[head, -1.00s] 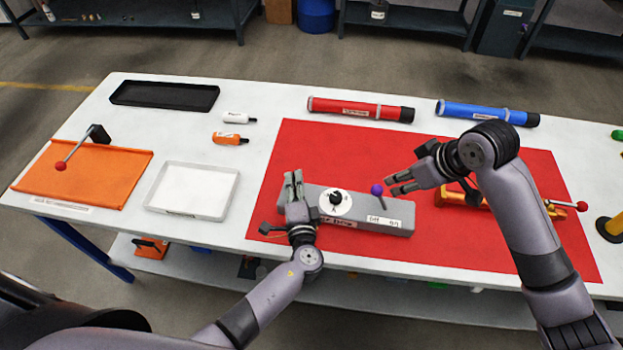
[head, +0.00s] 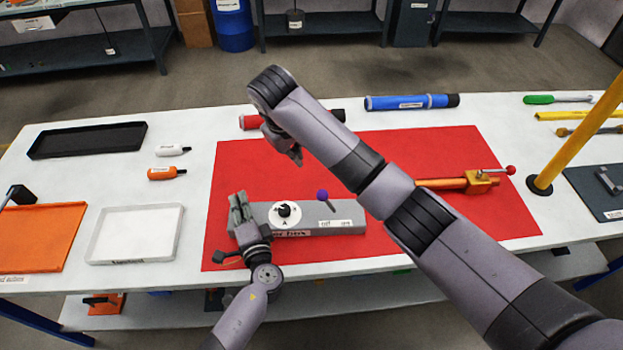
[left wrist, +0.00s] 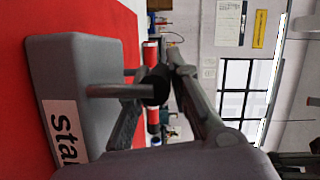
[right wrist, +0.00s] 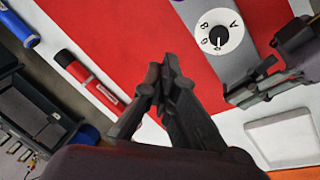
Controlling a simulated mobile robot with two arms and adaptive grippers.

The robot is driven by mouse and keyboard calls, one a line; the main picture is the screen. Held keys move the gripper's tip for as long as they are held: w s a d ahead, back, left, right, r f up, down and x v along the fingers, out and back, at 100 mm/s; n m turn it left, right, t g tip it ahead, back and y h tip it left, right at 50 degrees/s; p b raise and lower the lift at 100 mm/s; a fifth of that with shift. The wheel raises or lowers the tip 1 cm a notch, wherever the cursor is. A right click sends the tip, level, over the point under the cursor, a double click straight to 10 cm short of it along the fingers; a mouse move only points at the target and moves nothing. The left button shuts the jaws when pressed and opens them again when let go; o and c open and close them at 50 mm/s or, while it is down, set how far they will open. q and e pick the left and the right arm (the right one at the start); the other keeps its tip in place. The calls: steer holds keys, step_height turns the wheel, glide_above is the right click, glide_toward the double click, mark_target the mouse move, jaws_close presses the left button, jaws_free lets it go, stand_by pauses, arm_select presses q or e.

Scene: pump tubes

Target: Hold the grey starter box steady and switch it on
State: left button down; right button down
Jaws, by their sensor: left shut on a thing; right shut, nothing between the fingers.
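The grey starter box (head: 345,214) lies on a red mat in the head view, with a white dial (head: 285,214) bearing a black knob and a purple-balled lever (head: 322,196). The dial shows letters in the right wrist view (right wrist: 232,45). My left gripper (head: 239,205) is shut at the box's left end. The left wrist view shows the labelled box (left wrist: 85,75) and a grey post with a dark end by the fingers. My right gripper (head: 296,155) is beyond the box, partly hidden by its arm; its fingers are shut and empty in the right wrist view (right wrist: 165,75).
A red tube (head: 255,122) and a blue tube (head: 400,102) lie behind the mat (head: 430,150). An orange fixture (head: 450,184) is on its right part. A white tray (head: 105,258) stands left. A yellow post (head: 575,135) stands at the right.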

mark_target(327, 203)
steer(key=shift+f, duration=0.15)
steer(key=shift+s+d+f, duration=0.1)
steer(key=shift+d+f, duration=0.5)
steer(key=shift+f, duration=0.8)
steer(key=shift+s+d+f, duration=0.1)
steer(key=shift+d+f, duration=0.5)
steer(key=shift+f, duration=0.85)
steer(key=shift+d+f, duration=0.6)
steer(key=shift+f, duration=0.8)
steer(key=shift+d, duration=0.1)
steer(key=shift+d+r+y, duration=0.1)
steer(key=shift+d+y, duration=0.1)
steer(key=shift+y, duration=0.2)
steer(key=shift+d+r+y, duration=0.2)
steer(key=shift+d+y, duration=0.1)
steer(key=shift+d, duration=0.05)
steer(key=shift+d, duration=0.1)
